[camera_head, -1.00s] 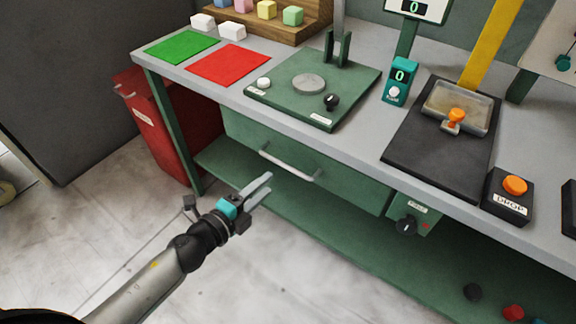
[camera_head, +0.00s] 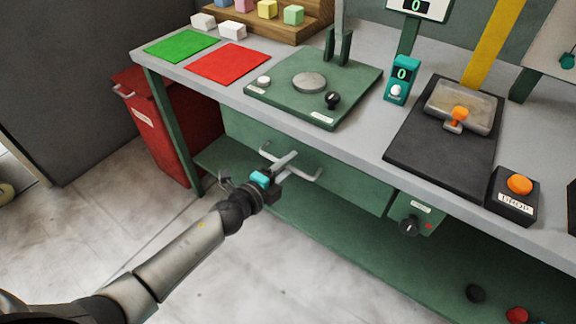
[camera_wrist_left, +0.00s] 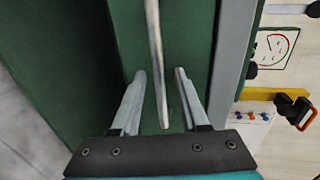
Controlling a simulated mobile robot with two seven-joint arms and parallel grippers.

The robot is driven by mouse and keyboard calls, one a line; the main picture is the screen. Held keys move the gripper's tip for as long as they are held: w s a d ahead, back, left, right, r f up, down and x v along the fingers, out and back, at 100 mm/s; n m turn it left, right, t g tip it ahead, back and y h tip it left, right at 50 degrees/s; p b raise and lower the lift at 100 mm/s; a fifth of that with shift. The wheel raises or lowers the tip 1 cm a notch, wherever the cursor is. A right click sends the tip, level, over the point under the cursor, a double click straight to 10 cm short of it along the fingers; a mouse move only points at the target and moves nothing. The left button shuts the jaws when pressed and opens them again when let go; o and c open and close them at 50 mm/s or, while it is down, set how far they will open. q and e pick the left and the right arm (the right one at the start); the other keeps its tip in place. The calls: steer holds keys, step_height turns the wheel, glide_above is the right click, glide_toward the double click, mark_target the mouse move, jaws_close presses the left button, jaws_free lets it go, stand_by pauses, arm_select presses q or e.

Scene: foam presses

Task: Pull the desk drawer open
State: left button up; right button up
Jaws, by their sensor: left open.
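The green desk drawer (camera_head: 345,184) sits under the grey worktop, and its front looks flush with the desk. Its silver bar handle (camera_head: 306,175) runs along the front; part of it is hidden behind my gripper in the head view. My left gripper (camera_head: 286,160) is open at the handle. In the left wrist view, the handle (camera_wrist_left: 157,60) runs between the two fingers of the gripper (camera_wrist_left: 158,77), with a gap visible on each side. I cannot tell whether a finger touches it. My right gripper is not in view.
A red bin (camera_head: 165,125) stands left of the desk. A green lower shelf (camera_head: 350,245) lies under the drawer. A small control box with a black knob (camera_head: 410,226) hangs right of the drawer. The floor in front is clear.

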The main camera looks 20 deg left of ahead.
arm_select(q)
jaws_close()
stand_by(1.4)
